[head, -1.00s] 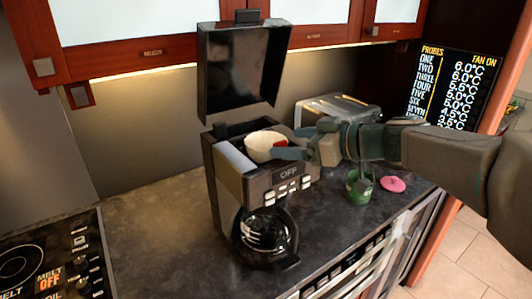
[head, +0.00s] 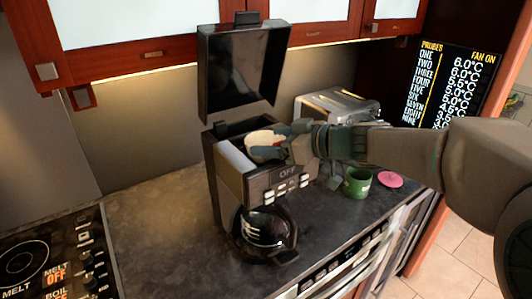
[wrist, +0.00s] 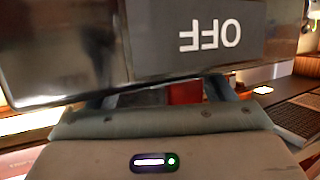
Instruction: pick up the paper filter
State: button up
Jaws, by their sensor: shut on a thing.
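The white paper filter (head: 258,138) sits in the open top of the black coffee maker (head: 229,195), partly covered by my fingers. My gripper (head: 268,150) reaches in from the right and is shut on the filter at its near right side. In the wrist view, my gripper (wrist: 155,98) shows at the bottom, with the coffee maker's "OFF" display (wrist: 205,36) upside down above it. The filter cannot be made out in that view. The coffee maker's lid (head: 243,70) stands raised behind the filter.
A glass carafe (head: 262,232) stands in the coffee maker. A green mug (head: 357,183), a pink disc (head: 390,179) and a silver toaster (head: 338,105) are to the right. A stovetop (head: 50,262) is at lower left. Cabinets (head: 150,50) hang above. The counter (head: 160,225) between is clear.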

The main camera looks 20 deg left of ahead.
notch_tip(320, 180, up, 6)
jog(key=shift+r+b, duration=0.25)
jog(key=shift+b, duration=0.45)
jog(key=w+d+b, duration=0.1)
jog(key=w+d, duration=0.3)
jog(key=w+d+b, duration=0.1)
jog(key=w+d, duration=0.3)
jog(key=w, duration=0.1)
jog(key=w+d+b, duration=0.2)
jog(key=w+d, duration=0.1)
jog(key=w, duration=0.1)
jog(key=shift+w+d+r, duration=0.25)
jog(key=shift+w+d, duration=0.1)
jog(key=shift+d, duration=0.05)
